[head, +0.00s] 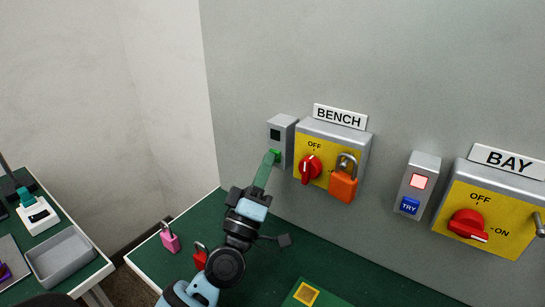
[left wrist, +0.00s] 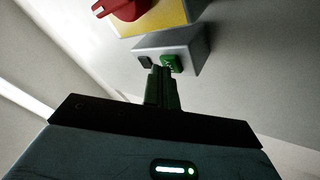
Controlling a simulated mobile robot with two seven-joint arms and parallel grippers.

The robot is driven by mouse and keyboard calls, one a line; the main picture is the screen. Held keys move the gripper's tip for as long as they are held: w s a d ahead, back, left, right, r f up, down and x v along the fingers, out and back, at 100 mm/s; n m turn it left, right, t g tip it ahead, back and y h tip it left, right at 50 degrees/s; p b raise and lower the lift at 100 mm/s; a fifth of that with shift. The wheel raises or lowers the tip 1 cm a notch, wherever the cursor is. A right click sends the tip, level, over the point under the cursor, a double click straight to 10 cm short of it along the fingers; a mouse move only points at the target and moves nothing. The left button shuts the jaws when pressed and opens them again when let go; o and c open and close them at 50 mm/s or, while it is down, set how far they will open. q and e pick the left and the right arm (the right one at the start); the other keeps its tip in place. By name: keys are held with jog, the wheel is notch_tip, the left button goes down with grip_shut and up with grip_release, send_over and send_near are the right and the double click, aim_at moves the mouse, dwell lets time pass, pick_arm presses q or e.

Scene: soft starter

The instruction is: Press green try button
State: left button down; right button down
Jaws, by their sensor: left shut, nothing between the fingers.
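The green try button (head: 276,153) is on the front of a small grey box (head: 286,127) left of the BENCH switch, below a dark square window (head: 275,134). My left gripper (head: 269,160) is shut and empty, with its green fingertips at the button, partly covering it in the head view. The left wrist view shows the button (left wrist: 173,62) just beyond the shut fingertips (left wrist: 161,72) and slightly to their right. I cannot tell whether they touch. My right gripper is not in view.
The BENCH switch (head: 311,168) has an orange padlock (head: 343,184) on its yellow panel. Farther right are a box with a blue TRY button (head: 410,206) and the BAY switch (head: 467,225). Pink (head: 170,241) and red (head: 200,257) padlocks stand on the green bench. A grey tray (head: 95,266) is at left.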

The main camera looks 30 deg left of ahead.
pick_arm(q)
jog(key=shift+s, duration=0.15)
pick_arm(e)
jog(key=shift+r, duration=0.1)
pick_arm(q)
jog(key=shift+s+a, duration=0.1)
jog(key=shift+s, duration=0.55)
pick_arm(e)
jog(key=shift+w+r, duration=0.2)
pick_arm(q)
jog(key=s, duration=0.1)
jog(key=s+p, duration=0.1)
jog(key=s, duration=0.3)
jog(key=shift+a, duration=0.4)
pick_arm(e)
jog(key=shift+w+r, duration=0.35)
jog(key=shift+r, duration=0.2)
